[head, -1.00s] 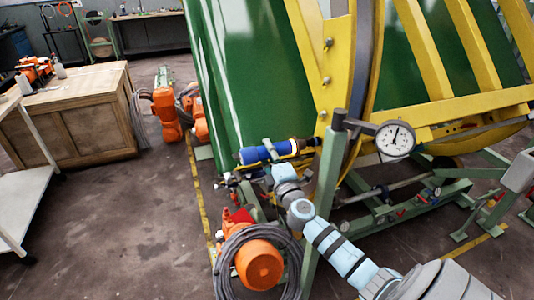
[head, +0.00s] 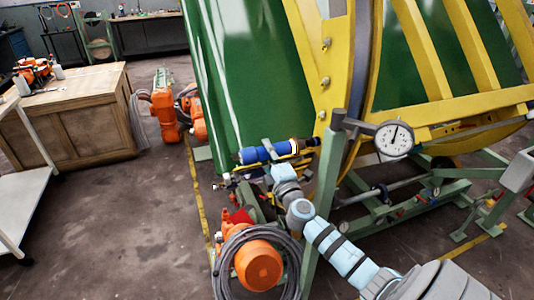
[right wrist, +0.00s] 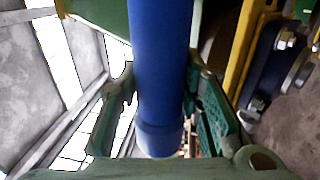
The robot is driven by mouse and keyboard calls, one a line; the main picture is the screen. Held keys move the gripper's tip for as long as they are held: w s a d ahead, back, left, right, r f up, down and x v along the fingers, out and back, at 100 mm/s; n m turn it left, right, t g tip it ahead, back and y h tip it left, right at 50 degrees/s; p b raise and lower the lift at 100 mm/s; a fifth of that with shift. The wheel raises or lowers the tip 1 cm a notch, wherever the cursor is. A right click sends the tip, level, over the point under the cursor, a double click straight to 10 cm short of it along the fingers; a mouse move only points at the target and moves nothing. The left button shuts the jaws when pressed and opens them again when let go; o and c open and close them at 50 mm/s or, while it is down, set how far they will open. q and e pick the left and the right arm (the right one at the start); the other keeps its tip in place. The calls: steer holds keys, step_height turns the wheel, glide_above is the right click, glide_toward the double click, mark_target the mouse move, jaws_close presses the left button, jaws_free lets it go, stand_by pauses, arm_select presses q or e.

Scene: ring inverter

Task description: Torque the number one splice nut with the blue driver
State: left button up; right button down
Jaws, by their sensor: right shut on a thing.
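The blue driver (head: 262,152) lies roughly level at the left side of the yellow flange, its right end close to the flange in the head view. My right gripper (head: 268,158) is shut around the driver. In the right wrist view the driver's blue body (right wrist: 160,70) stands between the two green fingers of my right gripper (right wrist: 160,125). Several bolts or nuts, one of them a flange bolt (head: 325,81), sit along the yellow flange. I cannot read any numbers, so I cannot tell which is number one. The driver's working tip is hidden. My left gripper is out of view.
A dial gauge (head: 394,138) on a green post (head: 325,180) stands right of the driver. An orange motor (head: 258,265) with coiled grey cable is below. A wooden cabinet (head: 75,115) stands at left. The floor between is clear.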

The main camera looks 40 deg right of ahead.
mark_target(254, 161)
steer(key=shift+r, duration=0.1)
stand_by(0.4)
steer(key=shift+w+a+p, duration=0.15)
steer(key=shift+w+a, duration=0.1)
steer(key=shift+a, duration=0.5)
steer(key=shift+w+a+p, duration=0.1)
steer(key=shift+w+a, duration=0.15)
steer(key=shift+a, duration=0.55)
steer(key=shift+w+a+p, duration=0.15)
steer(key=shift+w+a, duration=0.1)
steer(key=shift+a, duration=0.5)
